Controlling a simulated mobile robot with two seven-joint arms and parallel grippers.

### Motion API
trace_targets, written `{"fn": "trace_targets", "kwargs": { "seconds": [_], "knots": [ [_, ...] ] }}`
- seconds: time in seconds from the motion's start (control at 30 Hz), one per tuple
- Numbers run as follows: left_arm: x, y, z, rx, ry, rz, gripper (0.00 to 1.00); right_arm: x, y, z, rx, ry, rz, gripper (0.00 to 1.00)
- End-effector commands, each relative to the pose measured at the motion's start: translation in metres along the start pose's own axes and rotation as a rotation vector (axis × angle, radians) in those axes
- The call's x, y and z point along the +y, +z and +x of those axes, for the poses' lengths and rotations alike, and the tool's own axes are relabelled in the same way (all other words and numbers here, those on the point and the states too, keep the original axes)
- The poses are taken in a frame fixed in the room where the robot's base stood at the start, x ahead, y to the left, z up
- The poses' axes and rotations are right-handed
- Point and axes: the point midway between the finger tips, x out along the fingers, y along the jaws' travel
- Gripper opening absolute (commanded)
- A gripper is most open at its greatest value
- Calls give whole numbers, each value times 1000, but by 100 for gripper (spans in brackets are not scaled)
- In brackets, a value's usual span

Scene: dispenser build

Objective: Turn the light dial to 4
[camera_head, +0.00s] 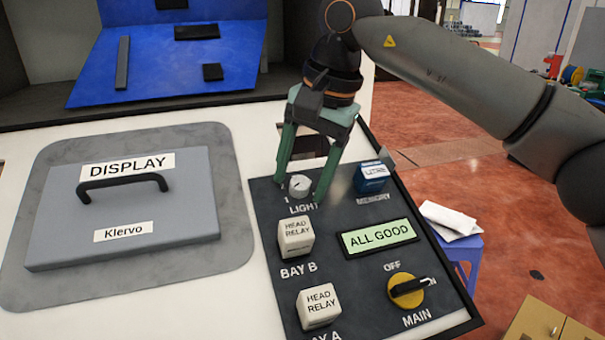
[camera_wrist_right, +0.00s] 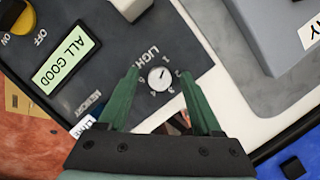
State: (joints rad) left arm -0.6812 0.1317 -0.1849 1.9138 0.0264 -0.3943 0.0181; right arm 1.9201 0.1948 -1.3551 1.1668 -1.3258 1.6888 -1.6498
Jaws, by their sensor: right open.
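The light dial (camera_head: 299,186) is a small round white knob on the dark control panel (camera_head: 345,275), beside the LIGHT label. In the right wrist view the dial (camera_wrist_right: 159,78) shows a dark pointer mark and several numbers around it; the exact setting is too small to read surely. My right gripper (camera_head: 300,190) has green fingers. It is open, with one finger on each side of the dial. In the wrist view the fingertips (camera_wrist_right: 160,73) stand apart from the knob, with gaps on both sides. My left gripper is not in view.
Near the dial are a blue memory block (camera_head: 371,177), a white BAY B relay (camera_head: 296,237), a green ALL GOOD screen (camera_head: 378,238) and a yellow MAIN switch (camera_head: 406,291). A grey DISPLAY lid (camera_head: 125,215) with a black handle lies left of the panel.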

Motion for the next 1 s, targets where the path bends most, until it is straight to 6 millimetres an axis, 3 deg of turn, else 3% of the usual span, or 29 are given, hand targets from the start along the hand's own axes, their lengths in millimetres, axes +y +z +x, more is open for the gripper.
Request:
{"fn": "trace_targets", "kwargs": {
  "seconds": [0.17,0.73,1.0],
  "knots": [
    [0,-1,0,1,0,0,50,0,0,0,0,0,1,65],
    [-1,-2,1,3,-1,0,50,0,0,0,0,1,1,1],
    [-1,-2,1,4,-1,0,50,0,0,0,0,1,2,0]
  ]
}}
